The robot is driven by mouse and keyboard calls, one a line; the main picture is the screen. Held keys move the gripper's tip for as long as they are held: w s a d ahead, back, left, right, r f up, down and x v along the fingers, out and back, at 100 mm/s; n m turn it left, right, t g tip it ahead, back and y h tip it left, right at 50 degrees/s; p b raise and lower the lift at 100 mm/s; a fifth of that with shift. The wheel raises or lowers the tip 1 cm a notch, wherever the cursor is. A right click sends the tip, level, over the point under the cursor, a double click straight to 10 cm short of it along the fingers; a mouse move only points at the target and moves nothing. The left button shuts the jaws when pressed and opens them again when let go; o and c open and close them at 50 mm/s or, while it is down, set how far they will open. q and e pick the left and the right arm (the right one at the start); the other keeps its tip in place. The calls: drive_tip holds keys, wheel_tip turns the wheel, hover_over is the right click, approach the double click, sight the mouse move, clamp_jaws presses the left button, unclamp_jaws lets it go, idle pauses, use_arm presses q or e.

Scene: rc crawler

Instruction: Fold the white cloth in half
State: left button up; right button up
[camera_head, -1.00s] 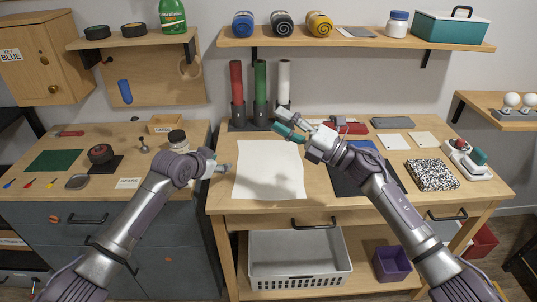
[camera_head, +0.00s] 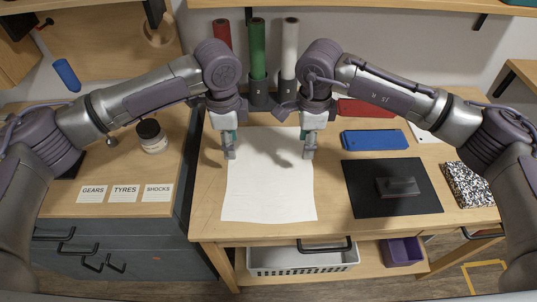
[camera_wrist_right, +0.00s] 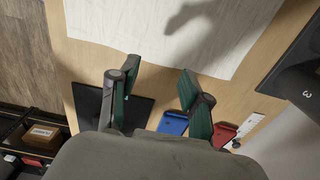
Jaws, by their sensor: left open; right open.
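The white cloth (camera_head: 268,195) lies spread flat on the wooden workbench, showing no fold, with gripper shadows on its far part. My left gripper (camera_head: 229,153) points down by the cloth's far left edge, open and with nothing visible in it. My right gripper (camera_head: 309,152) points down by the far right edge, also open. In the right wrist view, the right gripper's green-padded fingers (camera_wrist_right: 158,72) are spread and empty, with the cloth (camera_wrist_right: 110,18) beyond them. I cannot tell whether the fingertips touch the cloth.
A black mat (camera_head: 358,203) with a dark block (camera_head: 398,187) lies right of the cloth. A blue case (camera_head: 375,140) and a red case (camera_head: 366,108) are behind it. Upright rolls, including a green one (camera_head: 258,50), stand at the back. A jar (camera_head: 151,135) stands on the left bench.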

sight(234, 169)
use_arm(q)
wheel_tip(234, 169, down, 8)
drive_tip(key=shift+r, duration=0.15)
use_arm(e)
wheel_tip(234, 169, down, 8)
drive_tip(key=shift+s+r, duration=0.1)
drive_tip(key=shift+r, duration=0.05)
use_arm(q)
drive_tip(key=shift+f+b, duration=0.3)
drive_tip(key=shift+b, duration=0.05)
use_arm(e)
drive_tip(key=shift+f, duration=0.35)
use_arm(q)
drive_tip(key=shift+r, duration=0.1)
drive_tip(key=shift+c, duration=0.5)
use_arm(e)
drive_tip(key=shift+r, duration=0.15)
drive_tip(key=shift+c, duration=0.5)
use_arm(q)
drive_tip(key=shift+s, duration=0.1)
drive_tip(key=c, duration=0.5)
use_arm(e)
drive_tip(key=c, duration=0.5)
use_arm(q)
clamp_jaws()
use_arm(e)
clamp_jaws()
drive_tip(key=shift+s, duration=0.1)
